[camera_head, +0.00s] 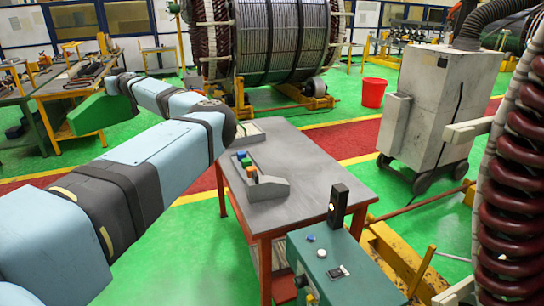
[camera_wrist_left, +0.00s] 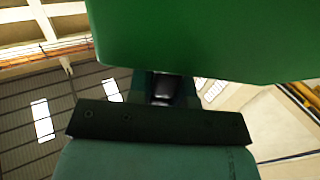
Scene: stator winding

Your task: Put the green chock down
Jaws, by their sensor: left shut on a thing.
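The green chock (camera_head: 98,113) is a plain wedge-like block at the left in the head view, held up in the air. My left gripper (camera_head: 110,92) is shut on it at the far end of my folded left arm; the fingers are mostly hidden. In the left wrist view the chock (camera_wrist_left: 200,40) fills the top, close to the camera. A dark bar with small holes shows below it, with a dull green surface under that; I cannot tell what that surface is. My right gripper is not in view.
A grey-topped table (camera_head: 320,160) stands in the middle with a grey holder (camera_head: 266,187) of small coloured blocks. A green control box (camera_head: 345,270) is in front. A workbench (camera_head: 70,85) is at the left, a large stator (camera_head: 270,40) behind. Green floor (camera_head: 180,235) is open left of the table.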

